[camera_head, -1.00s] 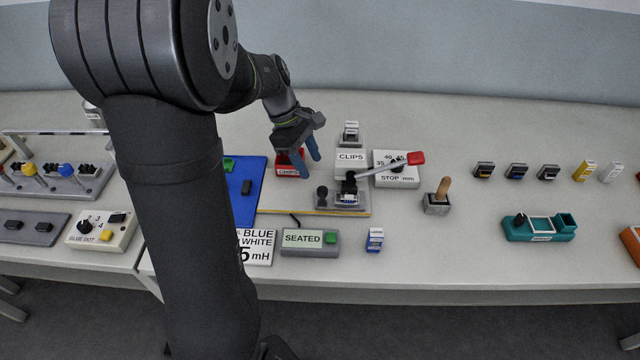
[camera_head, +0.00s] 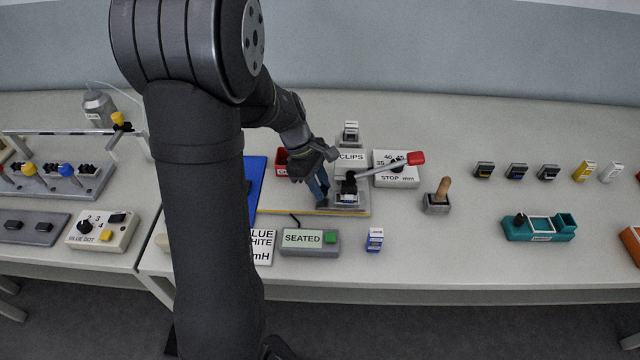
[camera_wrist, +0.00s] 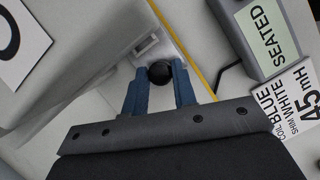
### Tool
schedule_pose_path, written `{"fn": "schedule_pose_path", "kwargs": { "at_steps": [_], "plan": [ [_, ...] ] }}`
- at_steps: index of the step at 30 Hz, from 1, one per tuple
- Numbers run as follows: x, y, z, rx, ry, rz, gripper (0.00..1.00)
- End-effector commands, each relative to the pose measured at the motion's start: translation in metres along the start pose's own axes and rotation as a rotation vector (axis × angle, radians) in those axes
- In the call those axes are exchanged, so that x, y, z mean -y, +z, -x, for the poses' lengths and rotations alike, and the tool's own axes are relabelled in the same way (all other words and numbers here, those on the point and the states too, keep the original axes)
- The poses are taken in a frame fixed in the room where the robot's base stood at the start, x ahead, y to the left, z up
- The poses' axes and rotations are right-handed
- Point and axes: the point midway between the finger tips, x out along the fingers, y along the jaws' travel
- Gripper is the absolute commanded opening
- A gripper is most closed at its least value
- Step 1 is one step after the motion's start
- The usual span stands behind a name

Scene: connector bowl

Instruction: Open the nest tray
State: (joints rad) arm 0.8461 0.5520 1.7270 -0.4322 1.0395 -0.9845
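The press fixture (camera_head: 357,203), a grey metal base with a black block and a red-handled lever (camera_head: 417,158), stands mid-table. I take the nest tray to be the low part at its left, with a round black knob (camera_wrist: 160,72). My gripper (camera_head: 320,190) is low over that left end and hides the knob in the head view. In the wrist view my blue fingers (camera_wrist: 160,65) are apart, one on each side of the knob, with small gaps showing. How deep they reach around it I cannot tell.
The SEATED box (camera_head: 309,242) with a green button is in front. The CLIPS box (camera_head: 351,160) and STOP dial box (camera_head: 397,170) are behind. A red bin (camera_head: 281,160) and blue mat (camera_head: 257,180) lie left. A yellow strip (camera_head: 285,211) runs along the fixture's front.

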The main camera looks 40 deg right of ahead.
Motion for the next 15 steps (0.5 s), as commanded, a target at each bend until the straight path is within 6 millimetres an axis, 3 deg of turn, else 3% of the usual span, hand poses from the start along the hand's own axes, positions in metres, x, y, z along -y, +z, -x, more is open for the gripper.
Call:
{"fn": "schedule_pose_path", "kwargs": {
  "at_steps": [2,8,15],
  "plan": [
    [0.000,0.000,0.000,0.000,0.000,0.000,0.00],
    [0.001,-0.003,0.002,0.000,0.000,0.001,0.00],
    [0.018,-0.043,0.018,0.000,0.003,0.006,0.00]
  ]
}}
